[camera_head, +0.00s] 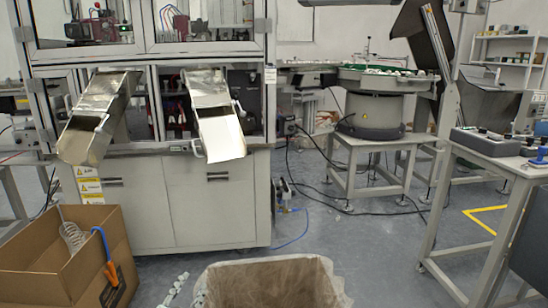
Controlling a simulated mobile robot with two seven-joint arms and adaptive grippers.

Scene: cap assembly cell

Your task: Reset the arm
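Only the pale grey fingers of my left gripper (189,286) show, at the bottom edge left of centre. Its two fingers stand apart with bare floor between them, and nothing shows held there. The rest of the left gripper is cut off by the picture's edge. The right finger is close in the picture to the left rim of a lined bin (268,264); I cannot tell whether they touch. My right gripper is not in view.
An open cardboard box (52,285) with a coiled hose and an orange-handled tool stands left. Behind is a machine cabinet (168,210) with two metal chutes (218,130). A bowl feeder (371,116) and a table (510,162) stand right. Floor (370,255) is clear centre-right.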

